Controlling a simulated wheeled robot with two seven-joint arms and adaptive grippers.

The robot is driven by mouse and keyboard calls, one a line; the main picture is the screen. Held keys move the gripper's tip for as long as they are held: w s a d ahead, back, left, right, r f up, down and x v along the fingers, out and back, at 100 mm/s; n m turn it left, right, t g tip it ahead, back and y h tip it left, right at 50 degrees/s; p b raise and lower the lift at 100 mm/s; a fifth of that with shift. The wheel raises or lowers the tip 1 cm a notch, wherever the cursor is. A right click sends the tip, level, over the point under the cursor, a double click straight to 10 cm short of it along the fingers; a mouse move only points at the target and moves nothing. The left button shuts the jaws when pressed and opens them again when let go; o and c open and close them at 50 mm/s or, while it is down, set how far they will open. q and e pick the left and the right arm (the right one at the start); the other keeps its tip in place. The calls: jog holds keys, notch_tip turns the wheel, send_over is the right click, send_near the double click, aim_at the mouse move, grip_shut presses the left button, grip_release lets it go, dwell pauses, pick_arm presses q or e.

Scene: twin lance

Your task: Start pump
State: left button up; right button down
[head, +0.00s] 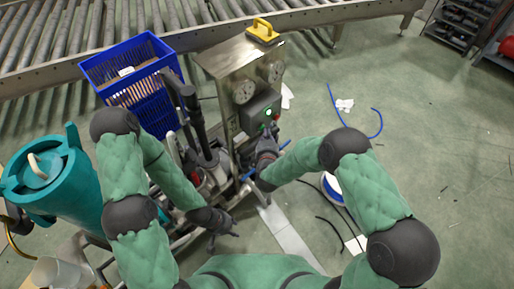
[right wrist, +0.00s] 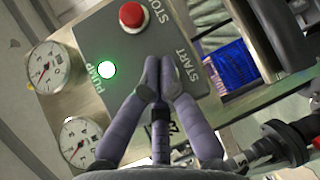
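The grey control box (head: 256,108) is on the front of a metal cabinet (head: 222,62). In the right wrist view the box (right wrist: 95,35) carries a red STOP button (right wrist: 131,15), a lit green lamp (right wrist: 107,69) by the word PUMP, and the word START (right wrist: 187,66). My right gripper (head: 269,134) is at the box; its fingertips (right wrist: 160,72) are together beside START with nothing seen between them. They cover the spot where a start button could be; I cannot tell whether they touch it. My left gripper (head: 224,242) hangs low, fingers spread and empty.
Two pressure gauges (right wrist: 48,67) (right wrist: 82,142) sit beside the box. A blue crate (head: 145,105), a teal container (head: 50,180) and black pipes (head: 190,120) stand at left. A roller conveyor (head: 160,35) runs behind. Floor at right is mostly open.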

jog(key=shift+s+d, duration=0.2)
jog(key=shift+s, duration=0.05)
jog(key=shift+s+d+p, duration=0.75)
jog(key=shift+s+d, duration=1.25)
jog(key=shift+s, duration=0.1)
